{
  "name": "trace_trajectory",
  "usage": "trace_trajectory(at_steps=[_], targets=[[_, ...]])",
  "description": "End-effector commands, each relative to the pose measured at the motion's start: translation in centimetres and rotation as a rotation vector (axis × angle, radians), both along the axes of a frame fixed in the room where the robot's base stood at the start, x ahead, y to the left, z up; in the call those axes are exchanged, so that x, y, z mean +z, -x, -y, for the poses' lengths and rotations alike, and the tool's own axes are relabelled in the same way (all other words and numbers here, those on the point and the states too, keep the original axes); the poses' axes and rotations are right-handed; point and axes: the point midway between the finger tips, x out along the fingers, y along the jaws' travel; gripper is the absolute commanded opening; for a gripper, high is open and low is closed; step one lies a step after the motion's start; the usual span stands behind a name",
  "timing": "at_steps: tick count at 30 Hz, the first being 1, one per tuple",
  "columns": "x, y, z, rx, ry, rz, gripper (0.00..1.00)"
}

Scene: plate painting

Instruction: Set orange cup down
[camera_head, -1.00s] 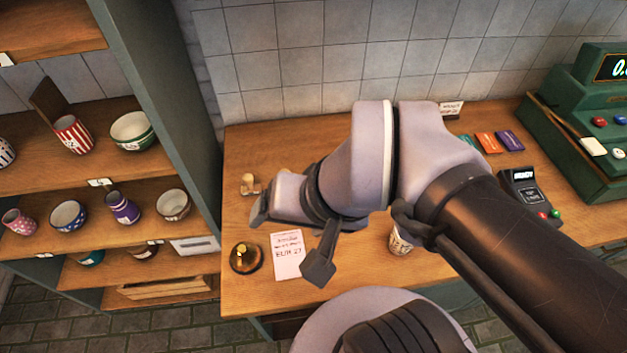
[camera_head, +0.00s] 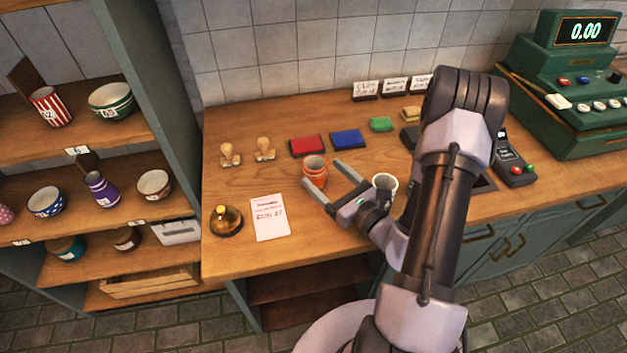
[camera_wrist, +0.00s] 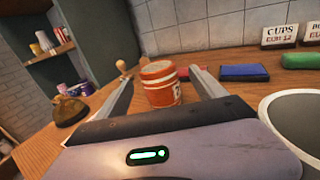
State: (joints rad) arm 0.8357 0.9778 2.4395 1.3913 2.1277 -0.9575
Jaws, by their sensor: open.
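The orange cup (camera_head: 314,171) stands upright on the wooden counter (camera_head: 340,240), in front of the red pad. It has pale bands and shows between the finger lines in the wrist view (camera_wrist: 160,84). My gripper (camera_head: 322,186) is open, low over the counter, with its two fingers spread on either side of the cup. In the wrist view the cup appears apart from both fingers.
A white cup (camera_head: 384,183) stands close beside my gripper. A brass bell (camera_head: 227,220) and paper slip (camera_head: 269,218) lie left. Wooden stamps (camera_head: 229,154), a red pad (camera_head: 307,145) and a blue pad (camera_head: 346,140) lie behind. A green register (camera_head: 562,85) stands right.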

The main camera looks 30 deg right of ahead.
Motion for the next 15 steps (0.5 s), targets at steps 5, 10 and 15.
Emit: trace_trajectory(at_steps=[5, 10, 15], targets=[[0.0, -2.5, -0.5, 0.006, 0.002, 0.001, 0.80], [0.1, -5.8, -1.2, 0.008, 0.003, 0.003, 0.80], [0.1, -7.5, -1.4, 0.005, 0.000, 0.002, 0.80]])
